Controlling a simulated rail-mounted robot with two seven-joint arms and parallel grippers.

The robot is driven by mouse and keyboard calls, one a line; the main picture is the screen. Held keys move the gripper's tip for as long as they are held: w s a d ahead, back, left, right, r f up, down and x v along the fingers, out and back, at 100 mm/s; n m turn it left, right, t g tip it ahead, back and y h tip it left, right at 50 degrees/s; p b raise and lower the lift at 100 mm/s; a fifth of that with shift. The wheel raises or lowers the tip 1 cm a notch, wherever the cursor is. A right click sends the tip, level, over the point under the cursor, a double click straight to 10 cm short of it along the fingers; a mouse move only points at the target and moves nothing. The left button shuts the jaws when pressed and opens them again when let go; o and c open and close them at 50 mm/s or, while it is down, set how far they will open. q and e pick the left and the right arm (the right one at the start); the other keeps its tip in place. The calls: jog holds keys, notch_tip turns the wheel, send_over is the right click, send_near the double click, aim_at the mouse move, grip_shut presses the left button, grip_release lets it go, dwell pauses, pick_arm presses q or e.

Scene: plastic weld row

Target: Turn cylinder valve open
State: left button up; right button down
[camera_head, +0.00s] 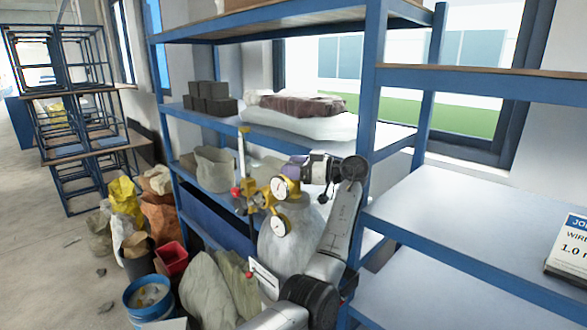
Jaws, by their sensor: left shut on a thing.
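The gas cylinder (283,258) is a pale grey, round-shouldered bottle standing in front of the blue shelving. At its top is a brass-yellow regulator (262,198) with two white-faced gauges, a red knob (236,192) and an upright tube (242,155). My left gripper (294,172) reaches in from the right side of the cylinder top, lying nearly level. It is shut on the cylinder valve, where a purplish part shows at the fingers just above the upper gauge. The fingers and wrist hide most of the valve. My right gripper is not in view.
Dark blocks (210,98) and folded sacks (300,108) lie on a shelf. Sacks, a red bin (171,259) and a blue bucket (148,297) crowd the floor at left.

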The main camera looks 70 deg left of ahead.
pick_arm(q)
jog(key=shift+n+g+h, duration=0.7)
jog(key=shift+n+h, duration=0.2)
jog(key=shift+h, duration=0.4)
jog(key=shift+p, duration=0.3)
jog(key=o, duration=0.9)
jog(key=shift+r, duration=0.15)
jog(key=shift+r, duration=0.25)
jog(key=r, duration=0.2)
jog(key=d+r+b, duration=0.1)
jog(key=r, duration=0.1)
jog(key=shift+w, duration=0.3)
jog(key=w+d+r, duration=0.5)
jog(key=d+r, duration=0.1)
jog(key=d, duration=0.3)
jog(key=shift+d+b, duration=0.15)
jog(key=shift+b, duration=0.2)
jog(key=shift+r, duration=0.1)
